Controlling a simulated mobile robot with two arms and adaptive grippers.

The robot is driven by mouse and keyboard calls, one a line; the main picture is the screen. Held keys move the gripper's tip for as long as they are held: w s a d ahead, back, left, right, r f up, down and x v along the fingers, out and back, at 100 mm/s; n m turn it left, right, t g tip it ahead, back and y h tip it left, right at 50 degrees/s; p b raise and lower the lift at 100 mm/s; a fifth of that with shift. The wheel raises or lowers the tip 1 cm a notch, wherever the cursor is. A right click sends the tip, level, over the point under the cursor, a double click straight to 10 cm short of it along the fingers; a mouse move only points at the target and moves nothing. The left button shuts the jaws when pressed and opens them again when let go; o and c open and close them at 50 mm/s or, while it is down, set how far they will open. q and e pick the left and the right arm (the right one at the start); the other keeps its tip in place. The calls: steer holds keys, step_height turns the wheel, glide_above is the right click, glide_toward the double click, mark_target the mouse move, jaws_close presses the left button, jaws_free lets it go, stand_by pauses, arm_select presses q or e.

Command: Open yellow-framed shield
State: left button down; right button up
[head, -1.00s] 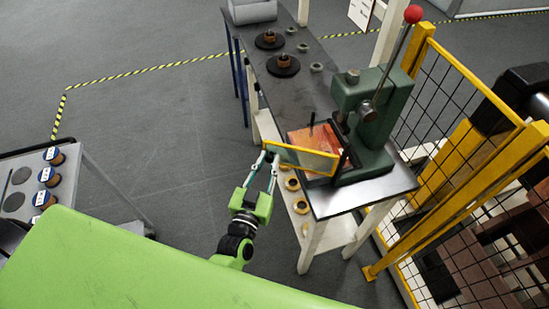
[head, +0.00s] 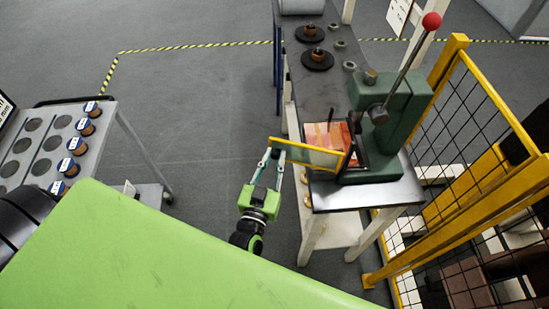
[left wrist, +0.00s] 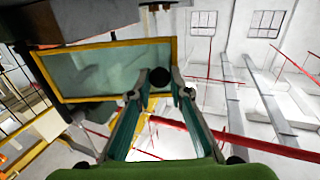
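The yellow-framed shield (head: 312,155) is a clear panel in a yellow frame, at the front of the green press (head: 388,120). Its left end sticks out past the left edge of the bench. In the left wrist view, the shield (left wrist: 105,72) fills the upper left. My left gripper (head: 274,153) is at the shield's free left end. In the left wrist view, its fingertips (left wrist: 160,92) stand apart, with the frame's end and a black ball between or just behind them. Firm contact cannot be told. My right gripper is not in view.
The bench (head: 335,198) holds the press, with an orange-red block (head: 325,134) behind the shield and dark discs (head: 317,60) farther back. A yellow mesh fence (head: 480,120) stands right. A grey cart (head: 100,135) stands left. Floor between cart and bench is clear.

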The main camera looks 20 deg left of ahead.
arm_select(q)
steer(key=c, duration=1.9)
jaws_free()
steer(key=shift+d, duration=0.1)
steer(key=shift+s, duration=0.3)
steer(key=s+d, duration=0.1)
steer(key=s, duration=1)
steer(key=shift+s+d, duration=0.15)
steer(key=shift+d, duration=0.1)
steer(key=shift+c, duration=0.3)
